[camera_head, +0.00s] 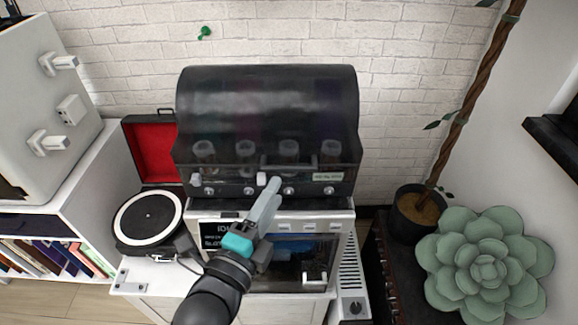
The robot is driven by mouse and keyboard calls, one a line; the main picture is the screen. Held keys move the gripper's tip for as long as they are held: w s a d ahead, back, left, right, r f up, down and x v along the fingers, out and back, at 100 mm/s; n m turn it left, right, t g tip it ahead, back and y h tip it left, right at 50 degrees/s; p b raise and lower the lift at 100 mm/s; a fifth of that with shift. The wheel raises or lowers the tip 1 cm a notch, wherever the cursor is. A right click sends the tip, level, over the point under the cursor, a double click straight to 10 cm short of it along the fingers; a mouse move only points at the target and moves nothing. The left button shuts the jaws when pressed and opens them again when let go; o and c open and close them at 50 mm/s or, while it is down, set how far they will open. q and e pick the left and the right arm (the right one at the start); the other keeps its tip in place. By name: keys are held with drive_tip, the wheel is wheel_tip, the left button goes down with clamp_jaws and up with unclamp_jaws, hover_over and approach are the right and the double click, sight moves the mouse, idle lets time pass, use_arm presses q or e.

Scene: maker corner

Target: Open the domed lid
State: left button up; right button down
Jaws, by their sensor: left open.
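The domed lid (265,95) is dark, glossy and partly see-through. It sits down over a dark machine body (230,190) in the middle of the head view. Several round bottle-like shapes show through its lower front. A bar-like handle (290,164) runs along the lid's lower front edge. My left gripper (270,192) is open, with its fingers pointing up in front of the machine's front panel, just below the handle. I see nothing between the fingers, and whether they touch the panel cannot be told. My right gripper is not in view.
A silver-fronted unit with a dark window (300,250) stands beneath the machine. An open red-lined record player (150,215) is at left, beside a bookshelf (60,225). A large succulent (485,262) and a potted trunk (415,212) are at right. A brick wall stands behind.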

sight(288, 171)
use_arm(q)
drive_tip(key=x, duration=0.8)
drive_tip(key=shift+c, duration=0.3)
clamp_jaws()
idle(1.1)
